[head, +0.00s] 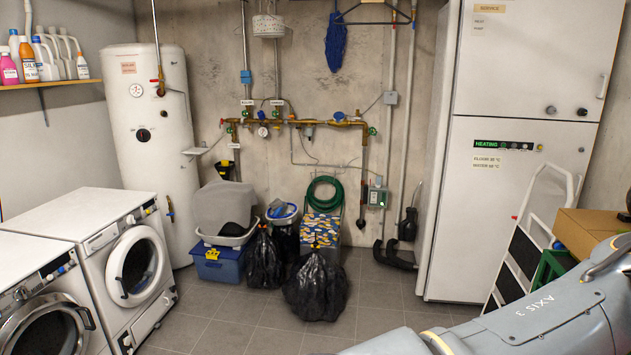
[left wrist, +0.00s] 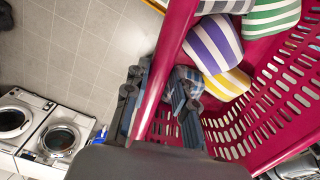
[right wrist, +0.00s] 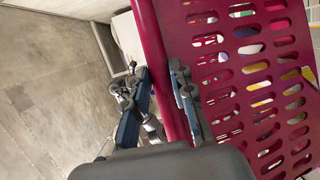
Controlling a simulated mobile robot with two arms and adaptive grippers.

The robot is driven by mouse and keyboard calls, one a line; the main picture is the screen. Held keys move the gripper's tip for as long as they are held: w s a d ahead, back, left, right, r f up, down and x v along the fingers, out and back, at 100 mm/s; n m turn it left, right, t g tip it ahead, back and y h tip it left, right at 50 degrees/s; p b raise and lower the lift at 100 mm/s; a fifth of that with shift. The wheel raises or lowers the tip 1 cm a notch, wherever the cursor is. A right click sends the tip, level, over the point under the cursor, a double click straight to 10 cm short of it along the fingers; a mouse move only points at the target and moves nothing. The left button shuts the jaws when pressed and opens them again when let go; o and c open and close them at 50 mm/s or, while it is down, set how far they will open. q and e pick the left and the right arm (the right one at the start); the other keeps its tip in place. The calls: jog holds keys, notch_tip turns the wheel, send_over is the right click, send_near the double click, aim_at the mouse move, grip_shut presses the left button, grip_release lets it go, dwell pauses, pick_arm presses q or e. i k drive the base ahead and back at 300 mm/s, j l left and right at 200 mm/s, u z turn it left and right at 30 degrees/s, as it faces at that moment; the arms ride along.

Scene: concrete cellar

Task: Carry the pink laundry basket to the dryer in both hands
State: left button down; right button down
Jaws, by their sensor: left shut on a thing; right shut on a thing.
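The pink laundry basket shows in the left wrist view (left wrist: 172,38) and the right wrist view (right wrist: 153,35). It holds striped laundry (left wrist: 212,46). My left gripper (left wrist: 155,88) is shut on its rim, one finger either side. My right gripper (right wrist: 158,75) is shut on another stretch of the rim in the same way. Basket and grippers are outside the head view. Two white front-loading machines stand at the left, a farther one (head: 92,238) and a nearer one (head: 28,262). I cannot tell which is the dryer.
A white boiler (head: 150,130) stands behind the machines. Black bags (head: 316,288), a blue box (head: 221,266) and a green hose (head: 323,190) are by the back wall. A tall white cabinet (head: 515,215) and a stepladder (head: 530,240) stand right. The middle floor is clear.

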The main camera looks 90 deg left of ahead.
aim_at(97, 210)
jog(key=u, duration=3.4)
jog(key=i+j+u, duration=0.1)
jog(key=i+u, duration=0.4)
jog(key=u, duration=0.2)
jog(key=i, duration=1.25)
jog(key=i+j, duration=0.1)
jog(key=i, duration=1.15)
jog(key=i+z, duration=0.1)
jog(key=i, duration=1.15)
